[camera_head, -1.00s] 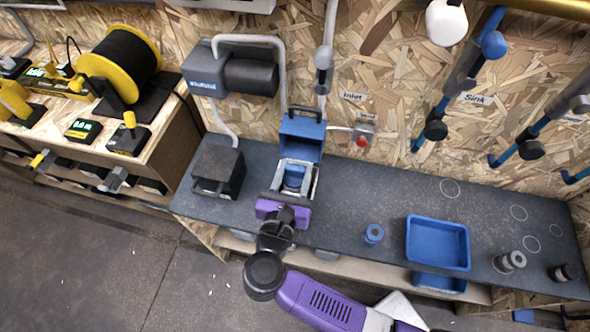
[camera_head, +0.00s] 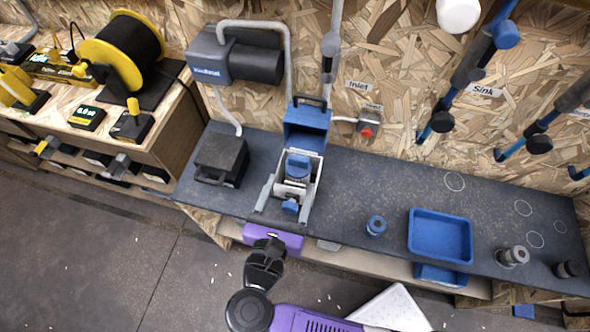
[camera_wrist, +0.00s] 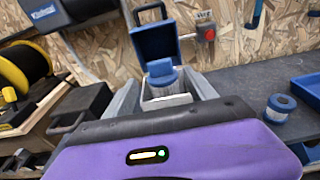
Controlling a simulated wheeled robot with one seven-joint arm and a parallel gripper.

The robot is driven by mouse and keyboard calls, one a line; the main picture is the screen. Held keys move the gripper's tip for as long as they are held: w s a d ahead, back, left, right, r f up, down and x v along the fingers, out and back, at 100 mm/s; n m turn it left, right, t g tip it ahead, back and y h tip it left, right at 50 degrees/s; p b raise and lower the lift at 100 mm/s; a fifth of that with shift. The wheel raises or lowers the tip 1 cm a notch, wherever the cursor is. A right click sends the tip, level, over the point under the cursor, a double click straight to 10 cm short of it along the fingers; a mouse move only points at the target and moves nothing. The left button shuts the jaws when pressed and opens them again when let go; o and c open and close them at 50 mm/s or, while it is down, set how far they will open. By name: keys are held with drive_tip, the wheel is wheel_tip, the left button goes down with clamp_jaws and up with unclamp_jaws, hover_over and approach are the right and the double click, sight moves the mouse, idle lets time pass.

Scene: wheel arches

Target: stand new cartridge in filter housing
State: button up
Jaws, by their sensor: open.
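The filter housing (camera_head: 306,122) stands at the back of the bench with its blue lid raised. A blue-topped cartridge (camera_head: 298,164) is upright in its pale, open box. The wrist view shows this blue top (camera_wrist: 162,72) and the box's pale rim (camera_wrist: 166,101). My gripper (camera_head: 294,182) is open, its grey fingers spread on either side of the box, with no contact visible on the cartridge. Its purple body lies in front of the bench edge and hides the lower box in the wrist view. A second blue-ended cartridge (camera_head: 376,226) stands on the bench to the right.
A blue tray (camera_head: 440,236) and a grey cylinder (camera_head: 512,257) are farther right on the bench. A dark box (camera_head: 221,160) stands left of the housing. A red button (camera_head: 367,130) is on the wall behind. The bench between housing and tray is mostly clear.

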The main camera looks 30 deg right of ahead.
drive_tip(key=shift+v, duration=1.8)
drive_tip(key=s+d+r+n+t+y, duration=0.1)
drive_tip(key=s+d+r+n+t, duration=0.4)
drive_tip(key=n, duration=0.4)
drive_tip(key=s+d+r+n+t+y, duration=0.1)
drive_tip(key=s+d+r+n+t, duration=0.35)
drive_tip(key=n, duration=0.45)
drive_tip(key=s+f+n+g+y, duration=0.1)
drive_tip(key=s+n+g+y, duration=0.2)
drive_tip(key=n, duration=1)
drive_tip(key=s+a+f+n+g+y, duration=0.1)
drive_tip(key=s+n+y, duration=0.5)
drive_tip(key=n, duration=0.8)
drive_tip(key=shift+s+f+g, duration=0.75)
drive_tip(key=shift+f+g, duration=0.05)
drive_tip(key=shift+g, duration=0.25)
